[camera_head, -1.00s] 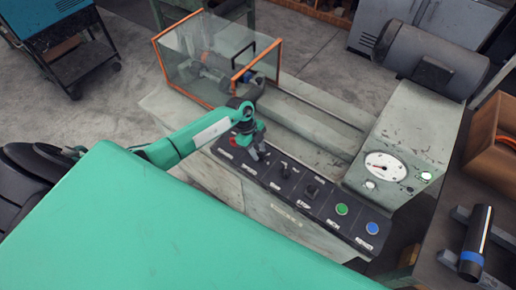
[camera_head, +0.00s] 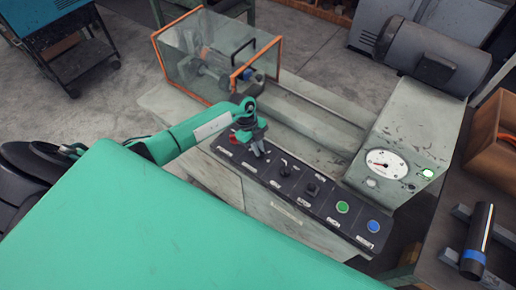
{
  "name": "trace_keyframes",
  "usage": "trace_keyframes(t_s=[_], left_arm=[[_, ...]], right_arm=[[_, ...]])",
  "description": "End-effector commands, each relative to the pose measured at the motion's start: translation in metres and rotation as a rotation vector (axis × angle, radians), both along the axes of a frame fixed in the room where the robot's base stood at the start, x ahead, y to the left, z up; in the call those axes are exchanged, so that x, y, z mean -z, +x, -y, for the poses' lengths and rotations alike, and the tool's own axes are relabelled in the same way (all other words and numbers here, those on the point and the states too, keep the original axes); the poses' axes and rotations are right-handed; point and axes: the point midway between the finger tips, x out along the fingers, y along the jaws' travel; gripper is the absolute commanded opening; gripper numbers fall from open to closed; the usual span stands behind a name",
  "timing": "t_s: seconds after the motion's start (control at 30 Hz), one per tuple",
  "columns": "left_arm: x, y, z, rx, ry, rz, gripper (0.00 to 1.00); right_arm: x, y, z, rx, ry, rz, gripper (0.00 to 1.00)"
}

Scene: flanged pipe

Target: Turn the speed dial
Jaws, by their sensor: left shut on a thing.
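A sloped dark control panel (camera_head: 298,196) runs along the front of the grey machine. My left gripper (camera_head: 258,152) points down at the panel's left part and is shut on a small control there, which looks to be the speed dial. The fingers hide most of that dial, so its setting cannot be read. A separate black knob (camera_head: 312,188) stands further right on the panel, apart from the gripper. My right gripper is not in view.
Close to the gripper are a red button (camera_head: 236,148) and a small lever switch (camera_head: 285,163). Green (camera_head: 342,207) and blue (camera_head: 373,226) buttons are at the right end. A clear orange-framed guard (camera_head: 180,62) stands behind. A dark cylinder (camera_head: 478,240) lies at far right.

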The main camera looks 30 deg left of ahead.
Motion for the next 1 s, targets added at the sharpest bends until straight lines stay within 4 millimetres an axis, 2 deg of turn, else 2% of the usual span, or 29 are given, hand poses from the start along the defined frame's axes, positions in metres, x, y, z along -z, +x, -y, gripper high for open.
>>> trace_keyframes(t_s=[0.7, 1.0], left_arm=[[0.003, 0.005, 0.002, 0.637, 0.001, 0.001, 0.0], [0.002, 0.005, 0.003, 0.828, 0.001, 0.003, 0.0]], right_arm=[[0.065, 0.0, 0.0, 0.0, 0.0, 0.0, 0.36], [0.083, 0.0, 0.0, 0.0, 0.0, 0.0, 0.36]])
